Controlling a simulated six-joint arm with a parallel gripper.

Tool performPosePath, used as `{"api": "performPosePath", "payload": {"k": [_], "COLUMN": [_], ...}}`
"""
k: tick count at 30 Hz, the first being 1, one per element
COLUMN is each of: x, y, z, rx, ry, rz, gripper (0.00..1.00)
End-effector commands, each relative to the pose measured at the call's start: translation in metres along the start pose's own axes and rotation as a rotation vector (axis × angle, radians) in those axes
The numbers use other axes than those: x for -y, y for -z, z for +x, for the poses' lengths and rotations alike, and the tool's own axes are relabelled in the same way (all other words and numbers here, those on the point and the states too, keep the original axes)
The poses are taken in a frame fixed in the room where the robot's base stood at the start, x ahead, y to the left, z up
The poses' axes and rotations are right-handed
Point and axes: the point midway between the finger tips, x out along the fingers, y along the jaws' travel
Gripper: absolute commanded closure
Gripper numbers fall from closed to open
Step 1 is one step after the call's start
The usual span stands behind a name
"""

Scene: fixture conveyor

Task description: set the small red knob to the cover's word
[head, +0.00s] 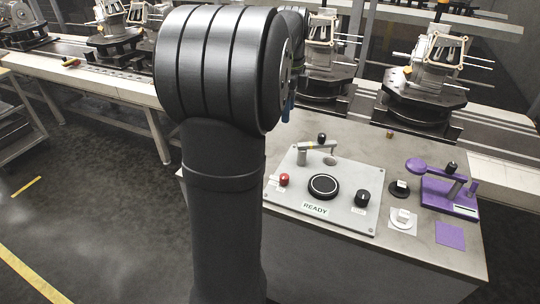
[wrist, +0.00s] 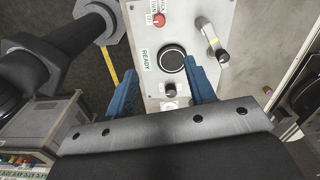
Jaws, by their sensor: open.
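The small red knob (head: 283,180) sits at the left side of a light grey panel (head: 345,222); it also shows near the top of the wrist view (wrist: 158,20), beside a small label too small to read surely. A label reading READY (head: 315,209) is on the panel's front edge. I cannot make out a separate cover. My gripper (wrist: 162,75) is open and empty, its blue fingers apart above the panel, away from the red knob. In the head view my arm hides most of it; only a bit of blue finger shows.
The panel also carries a round black dial (head: 323,187), a black knob (head: 362,198) and a metal lever (head: 318,147) with a black tip. A purple device (head: 450,193) stands to the right, near a purple square (head: 450,235). A conveyor with fixtures (head: 430,75) runs behind.

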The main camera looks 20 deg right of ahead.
Motion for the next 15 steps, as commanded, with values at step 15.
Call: {"api": "performPosePath", "payload": {"k": [15], "x": [0.001], "y": [-0.001], "z": [0.031], "rx": [0.001], "ry": [-0.001], "rz": [-1.062], "gripper": [0.50]}}
